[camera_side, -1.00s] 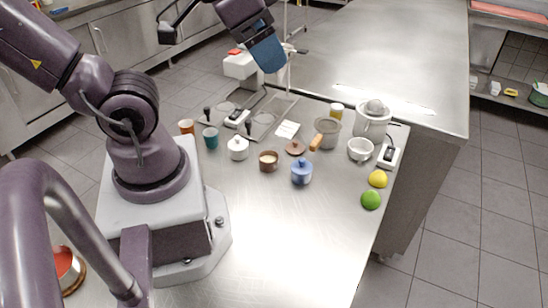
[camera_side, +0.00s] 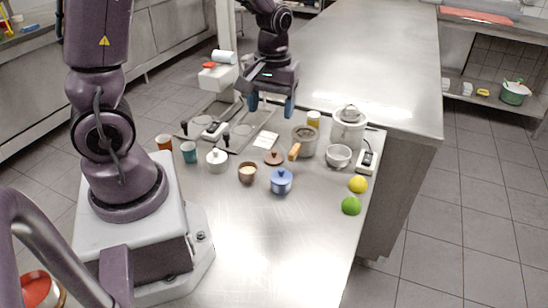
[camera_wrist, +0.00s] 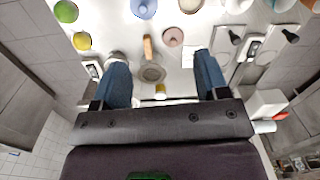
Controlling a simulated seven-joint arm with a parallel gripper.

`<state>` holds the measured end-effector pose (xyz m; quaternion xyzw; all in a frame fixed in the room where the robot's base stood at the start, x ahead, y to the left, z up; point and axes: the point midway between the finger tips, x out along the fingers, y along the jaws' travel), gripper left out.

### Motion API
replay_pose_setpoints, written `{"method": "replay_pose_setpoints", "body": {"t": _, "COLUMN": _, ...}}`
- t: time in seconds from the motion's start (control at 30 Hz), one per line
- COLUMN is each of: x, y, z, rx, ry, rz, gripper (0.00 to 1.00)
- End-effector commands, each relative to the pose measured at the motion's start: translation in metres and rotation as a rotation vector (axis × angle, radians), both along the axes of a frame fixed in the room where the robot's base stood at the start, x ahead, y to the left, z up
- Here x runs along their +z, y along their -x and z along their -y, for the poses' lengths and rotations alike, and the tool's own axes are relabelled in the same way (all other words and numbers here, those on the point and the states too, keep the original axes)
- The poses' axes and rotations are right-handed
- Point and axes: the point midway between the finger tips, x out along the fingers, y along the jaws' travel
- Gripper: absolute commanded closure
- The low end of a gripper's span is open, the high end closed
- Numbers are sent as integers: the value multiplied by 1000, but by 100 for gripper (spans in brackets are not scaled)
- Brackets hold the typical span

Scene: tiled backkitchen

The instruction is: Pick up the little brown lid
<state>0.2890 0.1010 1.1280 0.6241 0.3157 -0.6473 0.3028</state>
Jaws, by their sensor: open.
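The little brown lid (camera_side: 273,158) lies flat on the steel table, knob up, between the brown cup (camera_side: 247,172) and the wooden-handled grey pot (camera_side: 305,141). In the wrist view the lid (camera_wrist: 173,37) lies beyond the fingers, roughly between their lines. My gripper (camera_side: 271,107) is open and empty, blue fingers pointing down, raised above the table behind the lid. Both fingers also show in the wrist view (camera_wrist: 160,64), spread wide with nothing between them touching.
A blue lidded pot (camera_side: 281,181) and a white lidded pot (camera_side: 216,160) stand close to the lid. A white strainer bowl (camera_side: 338,156), a yellow lemon (camera_side: 357,184) and a green lime (camera_side: 351,206) are to the right. The front table is clear.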

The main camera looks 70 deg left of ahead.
Motion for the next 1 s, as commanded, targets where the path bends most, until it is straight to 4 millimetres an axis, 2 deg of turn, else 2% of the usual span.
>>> {"method": "replay_pose_setpoints", "body": {"t": 0.03, "x": -19, "y": -4, "z": -13, "rx": 118, "ry": -14, "rz": -35, "gripper": 32}}
{"method": "replay_pose_setpoints", "body": {"t": 0.2, "x": -65, "y": -18, "z": -53, "rx": 541, "ry": -94, "rz": -68, "gripper": 32}}
{"method": "replay_pose_setpoints", "body": {"t": 0.3, "x": -75, "y": -28, "z": -68, "rx": 745, "ry": -131, "rz": -34, "gripper": 32}}
{"method": "replay_pose_setpoints", "body": {"t": 0.4, "x": -70, "y": -40, "z": -75, "rx": 897, "ry": -142, "rz": 23, "gripper": 32}}
{"method": "replay_pose_setpoints", "body": {"t": 0.57, "x": -70, "y": -44, "z": -76, "rx": 1035, "ry": -144, "rz": 51, "gripper": 32}}
{"method": "replay_pose_setpoints", "body": {"t": 0.67, "x": -79, "y": -43, "z": -77, "rx": 1060, "ry": -145, "rz": 51, "gripper": 32}}
{"method": "replay_pose_setpoints", "body": {"t": 1.0, "x": -137, "y": -40, "z": -83, "rx": 1057, "ry": -144, "rz": 49, "gripper": 32}}
